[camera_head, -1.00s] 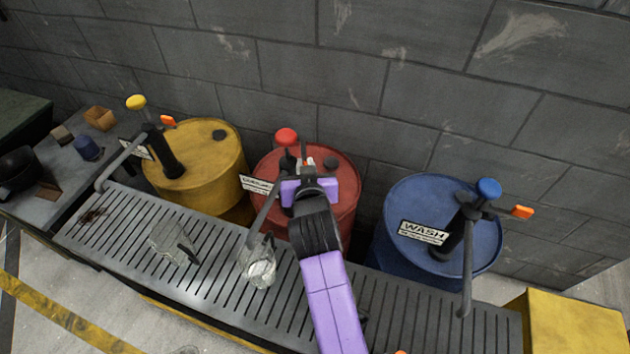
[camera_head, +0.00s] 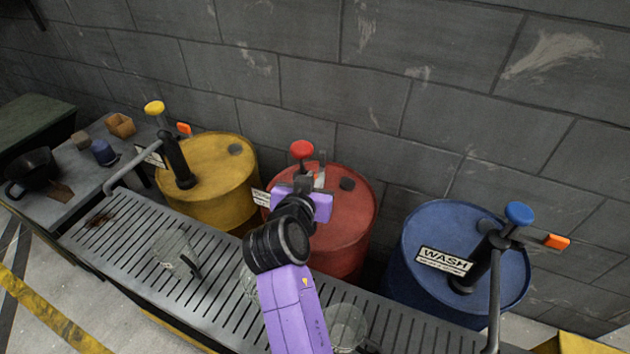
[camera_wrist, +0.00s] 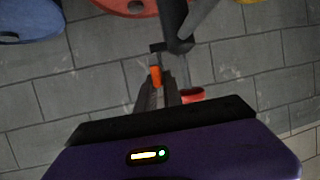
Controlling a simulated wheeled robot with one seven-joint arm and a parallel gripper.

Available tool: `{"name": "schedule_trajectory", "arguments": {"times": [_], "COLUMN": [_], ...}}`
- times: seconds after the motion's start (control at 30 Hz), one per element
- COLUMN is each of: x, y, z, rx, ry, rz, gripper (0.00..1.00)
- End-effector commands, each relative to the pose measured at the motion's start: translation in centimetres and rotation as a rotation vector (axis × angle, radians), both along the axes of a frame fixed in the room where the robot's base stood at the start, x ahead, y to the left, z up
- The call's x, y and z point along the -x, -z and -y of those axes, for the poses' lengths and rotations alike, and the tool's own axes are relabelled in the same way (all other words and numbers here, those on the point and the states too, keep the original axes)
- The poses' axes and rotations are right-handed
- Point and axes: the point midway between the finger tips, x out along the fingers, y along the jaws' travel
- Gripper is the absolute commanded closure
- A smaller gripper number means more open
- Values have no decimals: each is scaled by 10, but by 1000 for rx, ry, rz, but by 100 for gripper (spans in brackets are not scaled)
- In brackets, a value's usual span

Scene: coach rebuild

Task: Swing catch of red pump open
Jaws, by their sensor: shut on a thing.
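The red pump's round red knob (camera_head: 302,149) stands above the red drum (camera_head: 348,225) in the head view. It also shows in the wrist view (camera_wrist: 192,95), beside the pump's dark body (camera_wrist: 176,30). The pump's orange catch (camera_wrist: 155,75) shows between my fingertips in the wrist view. My gripper (camera_head: 319,172) is at the pump head, just right of the knob, with its fingers shut on the catch. In the wrist view, my gripper (camera_wrist: 158,84) hides part of the catch. My arm covers most of the pump's lower body and spout in the head view.
A yellow drum (camera_head: 215,200) with its pump stands left, and a blue drum (camera_head: 425,230) marked WASH stands right. A slatted metal grate (camera_head: 135,230) with clear jugs (camera_head: 178,252) runs in front. A grey block wall (camera_head: 420,60) is close behind.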

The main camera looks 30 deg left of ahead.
Motion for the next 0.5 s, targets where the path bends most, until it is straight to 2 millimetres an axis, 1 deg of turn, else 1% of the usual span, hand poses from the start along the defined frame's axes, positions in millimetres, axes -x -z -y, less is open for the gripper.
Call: {"name": "schedule_trajectory", "arguments": {"times": [0.1, 0.13, 0.23, 0.5], "x": [0, 0, 0, 0], "y": [1, 1, 1, 1], "z": [0, 0, 0, 0], "rx": [1, 1, 1, 0], "ry": [0, 0, 0, 0], "rz": [-2, -2, -2, -1], "gripper": [100, 87, 68, 67]}}
